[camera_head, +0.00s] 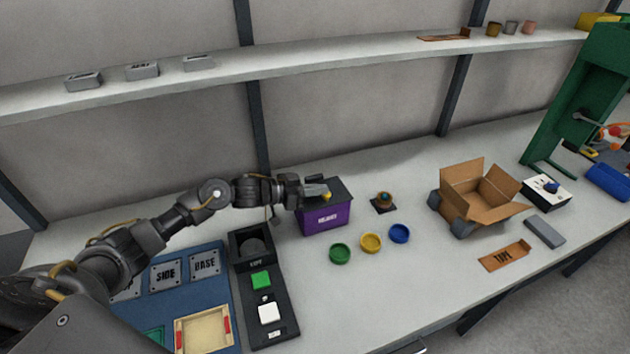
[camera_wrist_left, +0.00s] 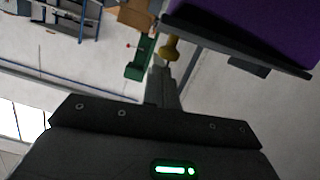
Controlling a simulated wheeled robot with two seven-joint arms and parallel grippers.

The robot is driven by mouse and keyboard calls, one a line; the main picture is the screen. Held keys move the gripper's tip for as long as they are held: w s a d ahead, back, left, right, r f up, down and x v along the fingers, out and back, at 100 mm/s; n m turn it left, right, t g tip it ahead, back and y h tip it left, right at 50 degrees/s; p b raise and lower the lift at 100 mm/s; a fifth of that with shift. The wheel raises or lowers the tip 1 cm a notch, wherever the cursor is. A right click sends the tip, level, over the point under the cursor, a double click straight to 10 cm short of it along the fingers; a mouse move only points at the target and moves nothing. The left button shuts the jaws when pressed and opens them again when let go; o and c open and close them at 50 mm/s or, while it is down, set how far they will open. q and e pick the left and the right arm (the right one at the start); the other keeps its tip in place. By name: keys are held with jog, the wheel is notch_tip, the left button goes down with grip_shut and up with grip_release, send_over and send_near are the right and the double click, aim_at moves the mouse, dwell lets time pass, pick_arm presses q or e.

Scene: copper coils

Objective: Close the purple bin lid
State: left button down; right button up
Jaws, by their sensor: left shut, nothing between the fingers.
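The purple bin (camera_head: 324,219) with a white label stands on the bench at the middle of the head view. Its dark lid (camera_head: 342,187) appears to lie flat across the top. In the left wrist view, the purple bin wall (camera_wrist_left: 255,22) and the dark lid edge (camera_wrist_left: 225,43) fill the upper right. My left gripper (camera_head: 324,194) is shut and empty at the top of the bin, over the lid's left part. Its narrow fingers (camera_wrist_left: 166,75) show beside the lid edge in the wrist view; contact cannot be told. My right gripper is not in view.
An open cardboard box (camera_head: 475,196) stands further right. A black button panel (camera_head: 262,309) is left of the bin.

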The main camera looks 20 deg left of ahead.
pick_arm(q)
jog(key=shift+s+d+f, duration=0.2)
jog(key=shift+s+f, duration=0.1)
jog(key=shift+f, duration=0.35)
notch_tip(320, 180, up, 5)
jog(key=p, duration=0.5)
jog(key=shift+s+d, duration=0.1)
jog(key=shift+s+a+f+b, duration=0.6)
jog(key=shift+s+a+b, duration=0.15)
jog(key=shift+b, duration=0.2)
jog(key=b+v, duration=0.2)
jog(key=v, duration=0.6)
jog(key=shift+r, duration=0.35)
jog(key=shift+d, duration=0.15)
